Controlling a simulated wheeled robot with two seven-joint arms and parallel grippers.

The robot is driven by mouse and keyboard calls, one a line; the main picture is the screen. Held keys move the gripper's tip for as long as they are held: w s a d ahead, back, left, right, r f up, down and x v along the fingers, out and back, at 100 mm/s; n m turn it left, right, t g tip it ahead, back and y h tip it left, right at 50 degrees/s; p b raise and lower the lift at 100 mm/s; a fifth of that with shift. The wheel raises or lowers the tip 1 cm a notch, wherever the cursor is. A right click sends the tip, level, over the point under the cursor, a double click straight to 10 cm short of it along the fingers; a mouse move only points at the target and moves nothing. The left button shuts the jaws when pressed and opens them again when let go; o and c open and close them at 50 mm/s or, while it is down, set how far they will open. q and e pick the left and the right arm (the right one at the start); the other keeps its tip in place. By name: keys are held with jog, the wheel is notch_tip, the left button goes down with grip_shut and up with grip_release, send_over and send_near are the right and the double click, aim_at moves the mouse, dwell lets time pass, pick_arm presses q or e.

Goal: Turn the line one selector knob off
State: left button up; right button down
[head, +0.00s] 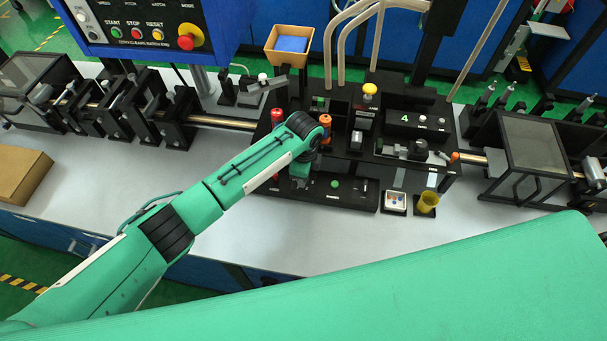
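My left arm reaches in from the left over the black station. Its gripper (300,177) points down at the left part of a low black control panel (350,200) on the station's front. The fingers are small and mostly hidden under the wrist, so I cannot tell if they are open or shut, or if they touch anything. A green button (335,184) shows on the panel just right of the gripper. I cannot make out the line one selector knob; the wrist covers part of the panel. My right gripper is not in view.
A blue operator box (150,25) with buttons and a red emergency stop (186,38) hangs at the upper left. A cardboard box (22,172) lies at left. The white table front is clear.

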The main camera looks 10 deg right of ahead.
pick_arm(q)
jog(key=m+b, duration=0.1)
jog(key=m, duration=0.5)
jog(key=shift+m+b, duration=0.45)
jog(key=shift+m, duration=0.45)
jog(key=o, duration=1)
jog(key=shift+c, duration=0.2)
notch_tip(320, 180, up, 14)
jog(key=b, duration=0.3)
jog(key=shift+b, duration=0.4)
